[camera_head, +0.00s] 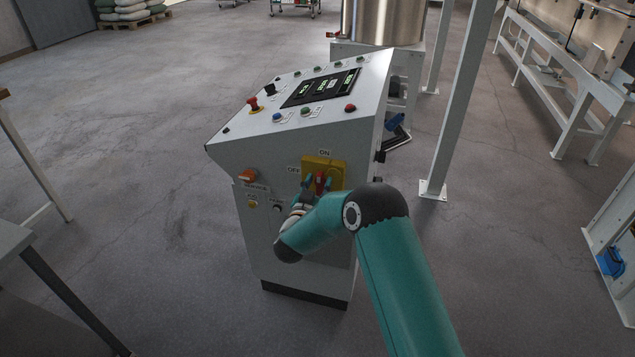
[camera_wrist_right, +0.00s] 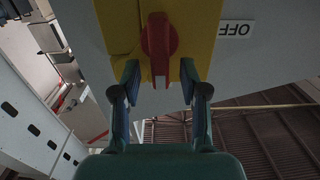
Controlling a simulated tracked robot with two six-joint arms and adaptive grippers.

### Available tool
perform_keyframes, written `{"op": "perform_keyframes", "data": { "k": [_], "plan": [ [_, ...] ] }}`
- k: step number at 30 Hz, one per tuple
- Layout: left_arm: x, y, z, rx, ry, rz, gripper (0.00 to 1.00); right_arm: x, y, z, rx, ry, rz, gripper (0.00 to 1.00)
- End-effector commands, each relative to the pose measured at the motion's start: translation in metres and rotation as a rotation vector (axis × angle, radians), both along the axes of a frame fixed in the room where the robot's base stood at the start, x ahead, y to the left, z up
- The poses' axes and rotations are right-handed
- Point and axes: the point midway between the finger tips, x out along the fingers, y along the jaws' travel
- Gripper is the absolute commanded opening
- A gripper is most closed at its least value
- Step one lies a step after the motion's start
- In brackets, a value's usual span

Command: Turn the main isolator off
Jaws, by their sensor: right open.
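The main isolator is a red rotary handle (camera_head: 320,181) on a yellow plate (camera_head: 338,168), on the side panel of a grey control cabinet. An ON label (camera_head: 324,153) is above the plate and an OFF label (camera_head: 293,170) is to its left. In the right wrist view the red handle (camera_wrist_right: 160,40) lines up with the long direction of the yellow plate (camera_wrist_right: 118,30), and the OFF label (camera_wrist_right: 237,29) appears upside down. My right gripper (camera_wrist_right: 160,84) is open, its fingers either side of the handle's lower end; contact is unclear. My left gripper is out of view.
A white post (camera_head: 455,110) stands to the right. Open floor (camera_head: 130,160) lies to the left.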

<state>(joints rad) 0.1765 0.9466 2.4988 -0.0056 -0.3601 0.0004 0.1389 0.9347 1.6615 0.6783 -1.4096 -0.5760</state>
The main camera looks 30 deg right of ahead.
Motion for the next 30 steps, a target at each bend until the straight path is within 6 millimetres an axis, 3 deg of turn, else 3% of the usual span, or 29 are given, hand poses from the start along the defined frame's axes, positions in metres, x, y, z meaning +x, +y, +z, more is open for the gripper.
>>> {"op": "perform_keyframes", "data": {
  "k": [11, 19, 30],
  "plan": [
    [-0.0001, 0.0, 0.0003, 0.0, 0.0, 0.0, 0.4, 0.0045, -0.0043, -0.0002, 0.0, 0.0, 0.002, 0.44],
    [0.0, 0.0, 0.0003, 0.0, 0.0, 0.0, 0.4, 0.0046, -0.0038, -0.0002, 0.0, 0.0, 0.002, 0.0],
    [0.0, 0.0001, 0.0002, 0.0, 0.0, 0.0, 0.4, 0.0051, -0.003, -0.0003, -0.013, 0.015, 0.002, 0.0]
  ]
}}
